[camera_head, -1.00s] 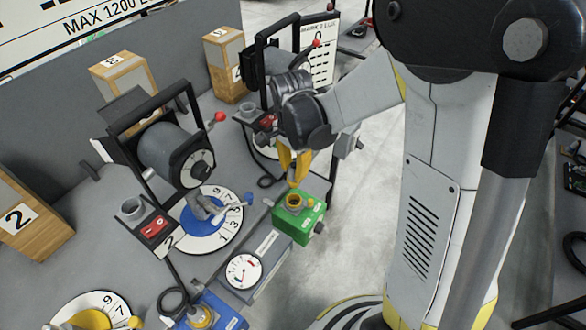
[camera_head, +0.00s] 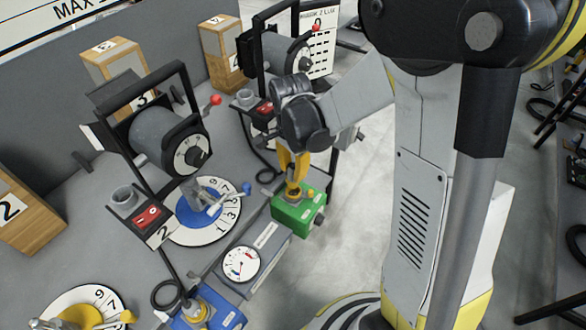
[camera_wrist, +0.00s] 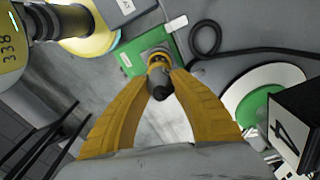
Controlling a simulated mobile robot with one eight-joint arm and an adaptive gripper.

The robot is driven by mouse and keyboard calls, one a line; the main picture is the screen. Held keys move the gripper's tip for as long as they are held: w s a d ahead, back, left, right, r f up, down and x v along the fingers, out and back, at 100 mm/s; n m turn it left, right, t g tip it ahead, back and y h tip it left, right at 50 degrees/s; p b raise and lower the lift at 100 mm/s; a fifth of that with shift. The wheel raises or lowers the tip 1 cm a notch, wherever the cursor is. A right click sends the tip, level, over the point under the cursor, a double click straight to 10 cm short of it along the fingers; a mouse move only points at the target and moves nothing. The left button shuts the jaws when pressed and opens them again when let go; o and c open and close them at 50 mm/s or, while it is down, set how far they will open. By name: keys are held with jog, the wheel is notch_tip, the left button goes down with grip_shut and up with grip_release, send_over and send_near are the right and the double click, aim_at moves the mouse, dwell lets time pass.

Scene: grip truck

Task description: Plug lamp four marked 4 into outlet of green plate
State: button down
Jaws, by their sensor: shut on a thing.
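My gripper (camera_head: 293,186) has yellow fingers and points down at the green plate (camera_head: 291,214), right of centre in the head view. In the wrist view the fingertips (camera_wrist: 160,76) are shut on a small dark plug-like piece (camera_wrist: 160,92). Its number is not readable, so I cannot confirm it is lamp four. A yellow ring-shaped outlet (camera_wrist: 157,56) lies right at the fingertips, on the green plate (camera_wrist: 132,52). The fingers partly cover the outlet, and I cannot tell whether the piece is seated in it.
A black cable loop (camera_wrist: 206,40) lies beside the green plate. A black panel marked 4 (camera_wrist: 290,130) stands at the right in the wrist view. A gauge (camera_head: 241,263) and a blue plate (camera_head: 222,317) are along the bench front. Drum machines (camera_head: 165,138) stand behind.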

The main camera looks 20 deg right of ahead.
aim_at(293, 180)
jog(key=shift+f, duration=0.1)
dwell(0.3)
jog(key=shift+f+b, duration=0.4)
jog(key=shift+b, duration=0.1)
jog(key=shift+f+b, duration=1.85)
jog(key=shift+f, duration=0.05)
dwell(1.4)
jog(key=c, duration=1.2)
grip_release()
jog(key=shift+o, duration=0.8)
jog(key=shift+o, duration=1.3)
jog(key=shift+r, duration=0.1)
jog(key=shift+r+p, duration=1.9)
jog(key=shift+r, duration=0.55)
